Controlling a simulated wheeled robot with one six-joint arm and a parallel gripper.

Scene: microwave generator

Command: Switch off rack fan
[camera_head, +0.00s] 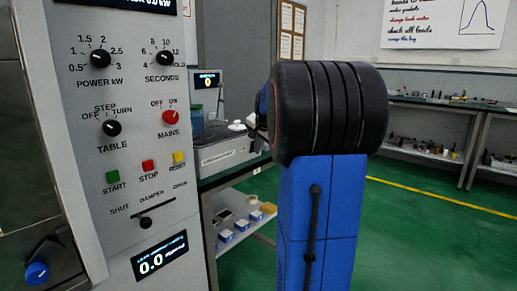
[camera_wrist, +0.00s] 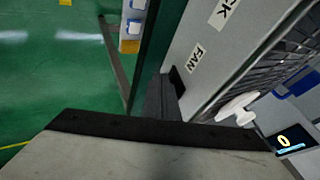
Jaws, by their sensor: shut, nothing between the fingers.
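The rack fan housing is a pale grey box with a wire-mesh top. It stands on a bench behind the control panel in the head view (camera_head: 226,157). In the wrist view its side (camera_wrist: 203,72) fills the upper right, with the labels "FAN" and a cut-off "CK". A small black switch (camera_wrist: 177,80) sticks out of that side near the "FAN" label. Its on or off position cannot be read. My gripper (camera_wrist: 163,84) is shut and empty, with its dark fingers right beside the switch. I cannot tell whether they touch. In the head view my arm mostly hides the gripper.
The control panel (camera_head: 137,75) with knobs, buttons and a damper slider stands close at left. A white object (camera_wrist: 238,108) lies on the mesh. A small display (camera_wrist: 292,140) reads 0. Green floor is open at right, before another bench (camera_head: 425,103).

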